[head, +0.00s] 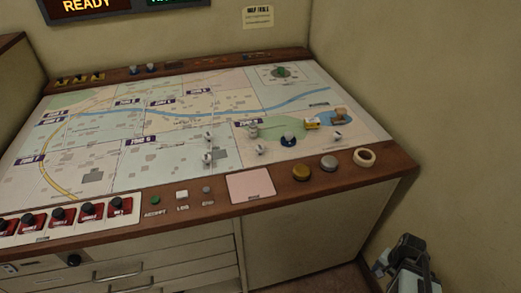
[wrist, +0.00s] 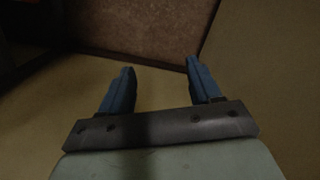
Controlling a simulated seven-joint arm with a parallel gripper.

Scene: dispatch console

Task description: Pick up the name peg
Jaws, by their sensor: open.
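The map table (head: 110,180) carries several small pieces, and I cannot tell for sure which is the name peg. Small white pegs stand near the middle of the map (head: 208,158) and towards its right (head: 260,149). A dark blue piece with a pale top (head: 288,140), a yellow block (head: 312,123) and a tan piece (head: 339,115) are close by. My gripper (wrist: 159,66) is open and empty, its two blue fingers apart. In the head view my arm's end is low at the right, off the console's right side, away from the pieces.
Red switches (head: 90,211) line the front left. A wall stands behind and right.

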